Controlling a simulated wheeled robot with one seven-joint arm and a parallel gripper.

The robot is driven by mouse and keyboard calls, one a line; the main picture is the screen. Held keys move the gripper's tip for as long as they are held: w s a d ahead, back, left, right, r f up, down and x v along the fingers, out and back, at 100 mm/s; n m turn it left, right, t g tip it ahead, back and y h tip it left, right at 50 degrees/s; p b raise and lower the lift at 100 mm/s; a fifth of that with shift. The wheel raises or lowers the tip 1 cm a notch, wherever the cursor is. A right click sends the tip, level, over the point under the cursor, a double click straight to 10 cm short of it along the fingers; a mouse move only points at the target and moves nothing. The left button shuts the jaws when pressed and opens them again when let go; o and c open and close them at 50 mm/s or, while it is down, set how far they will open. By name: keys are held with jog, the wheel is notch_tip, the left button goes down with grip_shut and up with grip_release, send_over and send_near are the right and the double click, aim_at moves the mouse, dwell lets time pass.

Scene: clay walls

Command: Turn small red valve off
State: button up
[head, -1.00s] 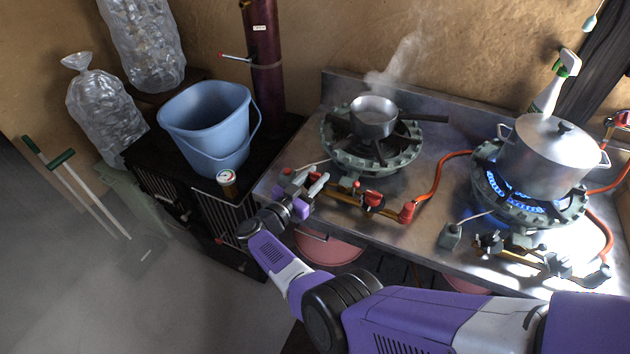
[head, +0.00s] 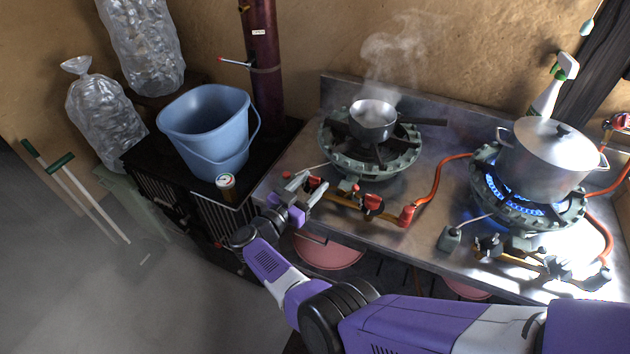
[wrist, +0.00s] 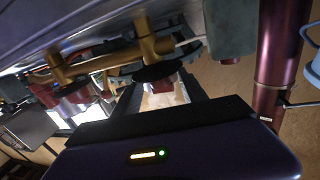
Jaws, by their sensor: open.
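A row of small red valve knobs sits on the brass gas pipe in front of the left burner. The leftmost small red knob (head: 315,183) shows between the fingertips of my gripper (head: 311,187). The other red knobs (head: 372,204) are further right along the pipe, clear of the gripper. My gripper is open. In the wrist view, a reddish knob (wrist: 165,83) under a black disc lies between my dark fingers (wrist: 165,95), below the brass pipe (wrist: 112,61). I cannot tell whether a finger touches it.
A steaming pan (head: 372,121) stands on the left burner (head: 340,160). A lidded pot (head: 545,165) stands on the right burner over blue flames. An orange hose (head: 438,182) runs between. A blue bucket (head: 208,130) and a small can (head: 226,182) are left of the gripper.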

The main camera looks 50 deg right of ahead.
jog(key=s+a, duration=0.1)
jog(key=a, duration=0.5)
dwell(0.5)
